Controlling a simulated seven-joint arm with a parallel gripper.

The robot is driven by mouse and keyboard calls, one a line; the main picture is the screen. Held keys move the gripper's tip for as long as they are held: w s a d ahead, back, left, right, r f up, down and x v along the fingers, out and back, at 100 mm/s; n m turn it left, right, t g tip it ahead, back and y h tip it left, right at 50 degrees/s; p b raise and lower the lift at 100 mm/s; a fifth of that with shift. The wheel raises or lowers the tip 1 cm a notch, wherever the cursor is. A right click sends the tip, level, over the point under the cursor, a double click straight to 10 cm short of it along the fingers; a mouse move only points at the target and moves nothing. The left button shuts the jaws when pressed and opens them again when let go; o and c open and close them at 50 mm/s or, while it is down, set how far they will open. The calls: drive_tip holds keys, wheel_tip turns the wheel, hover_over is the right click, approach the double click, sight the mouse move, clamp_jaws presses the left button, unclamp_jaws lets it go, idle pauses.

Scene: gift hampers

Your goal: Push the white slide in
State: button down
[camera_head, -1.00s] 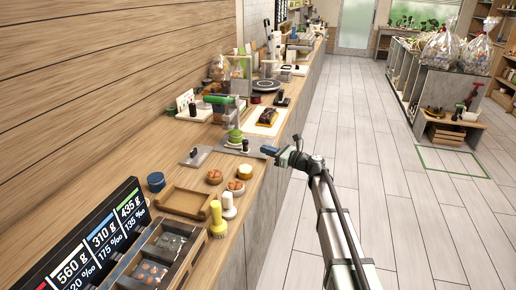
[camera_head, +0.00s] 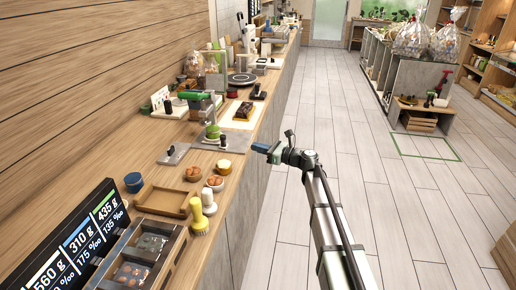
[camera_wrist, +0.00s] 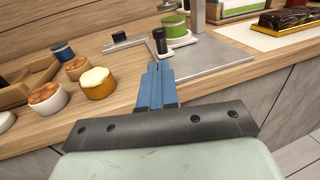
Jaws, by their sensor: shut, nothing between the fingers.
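The white slide (camera_wrist: 181,41) lies on the grey metal base plate (camera_wrist: 208,62) of a press-like stand. A black upright knob (camera_wrist: 160,40) stands at its near end, and a green cup (camera_wrist: 174,24) sits on it farther back. In the head view the knob (camera_head: 223,141) and green cup (camera_head: 213,131) are on the counter, left of my gripper. My gripper (camera_head: 260,148) is shut and empty, beyond the counter's front edge. Its blue fingers (camera_wrist: 156,85) point toward the knob in the wrist view, apart from it.
Small bowls of brown items (camera_wrist: 47,97) and a yellow pot with a cream top (camera_wrist: 97,82) stand left of the fingers. Another plate with a black knob (camera_head: 173,153) lies left of the stand. A chocolate cake (camera_head: 244,111) lies behind.

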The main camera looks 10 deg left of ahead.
approach(224, 139)
drive_tip(key=x, duration=0.2)
drive_tip(key=w+x, duration=0.1)
drive_tip(key=x, duration=0.2)
drive_tip(key=shift+w+a+f, duration=0.1)
drive_tip(key=shift+f, duration=0.05)
drive_tip(key=shift+w+a, duration=0.1)
drive_tip(key=shift+a, duration=0.4)
drive_tip(key=a, duration=0.3)
drive_tip(key=shift+a, duration=0.25)
drive_tip(key=shift+d, duration=0.15)
